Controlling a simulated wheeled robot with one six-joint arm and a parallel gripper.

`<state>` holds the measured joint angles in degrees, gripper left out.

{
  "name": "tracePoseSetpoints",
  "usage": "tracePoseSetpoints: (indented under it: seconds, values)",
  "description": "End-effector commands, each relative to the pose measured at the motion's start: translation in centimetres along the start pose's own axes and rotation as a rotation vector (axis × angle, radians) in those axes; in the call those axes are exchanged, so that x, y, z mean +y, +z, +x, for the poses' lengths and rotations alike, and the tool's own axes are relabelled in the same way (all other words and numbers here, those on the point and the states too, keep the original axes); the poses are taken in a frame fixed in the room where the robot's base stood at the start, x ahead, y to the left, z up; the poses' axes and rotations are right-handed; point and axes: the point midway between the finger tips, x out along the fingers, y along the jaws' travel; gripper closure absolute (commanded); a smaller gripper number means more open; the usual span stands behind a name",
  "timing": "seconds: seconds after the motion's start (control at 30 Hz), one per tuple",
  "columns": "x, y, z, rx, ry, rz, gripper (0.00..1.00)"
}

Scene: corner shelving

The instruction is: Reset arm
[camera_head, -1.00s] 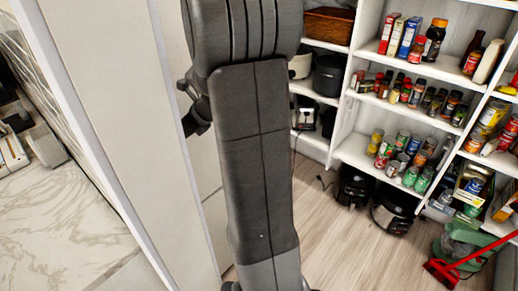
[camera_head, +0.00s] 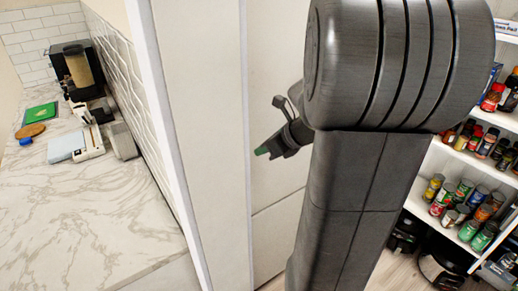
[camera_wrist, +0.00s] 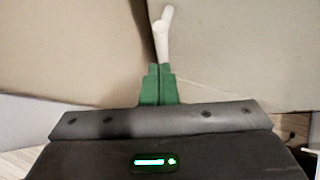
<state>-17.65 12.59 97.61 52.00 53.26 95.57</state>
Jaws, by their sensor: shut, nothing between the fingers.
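My arm fills the middle and right of the head view. My gripper (camera_head: 262,150) shows at the arm's left side, its green tip pointing down and left in front of a pale tall panel (camera_head: 205,110). In the wrist view the two green fingers of my gripper (camera_wrist: 158,70) are together with nothing between them. A white, bent, rod-like piece (camera_wrist: 162,38) stands just beyond the fingertips against beige panels (camera_wrist: 235,50). I cannot tell whether the fingers touch it.
At left a marble counter (camera_head: 100,205) holds a coffee machine (camera_head: 78,70), a green board (camera_head: 41,114) and small white appliances. A white wall edge (camera_head: 168,130) separates it from my arm. At right, shelves (camera_head: 450,165) hold several jars and cans, partly hidden by my arm.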

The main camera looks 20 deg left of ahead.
Motion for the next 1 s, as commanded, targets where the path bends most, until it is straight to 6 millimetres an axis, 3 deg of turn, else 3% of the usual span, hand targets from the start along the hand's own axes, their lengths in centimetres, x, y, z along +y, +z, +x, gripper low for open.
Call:
tracePoseSetpoints:
  seconds: [0.37, 0.57, 0.77, 1.0]
  values:
    - [0.1, 0.0, -0.3, 0.001, 0.000, 0.000, 1.00]
    - [-0.1, -0.1, 0.5, 0.002, 0.002, 0.001, 1.00]
    - [-0.8, -0.2, 3.1, 0.003, 0.004, 0.002, 1.00]
    - [-1.9, -0.7, 7.8, 0.001, 0.003, -0.001, 1.00]
